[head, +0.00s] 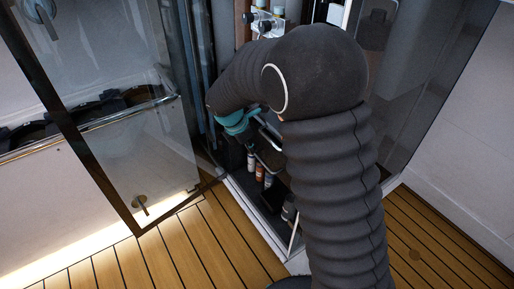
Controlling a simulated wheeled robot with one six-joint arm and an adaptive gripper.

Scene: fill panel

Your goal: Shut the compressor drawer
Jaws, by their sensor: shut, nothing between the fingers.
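My dark, ribbed arm (335,170) fills the middle of the head view and bends left into an open glass-fronted cabinet. At its end is my gripper (240,148), a dark shape under a teal collar, partly in shadow. It is shut and empty. A pale metal bar (269,130) shows just right of it; I cannot tell whether it is a handle or whether the gripper touches it. The compressor drawer cannot be clearly made out; my arm hides much of the cabinet's lower inside.
Several small bottles (260,172) stand low in the cabinet. Fittings (265,22) are mounted at the back. Slatted wooden floor (190,250) lies clear in front, left and right.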

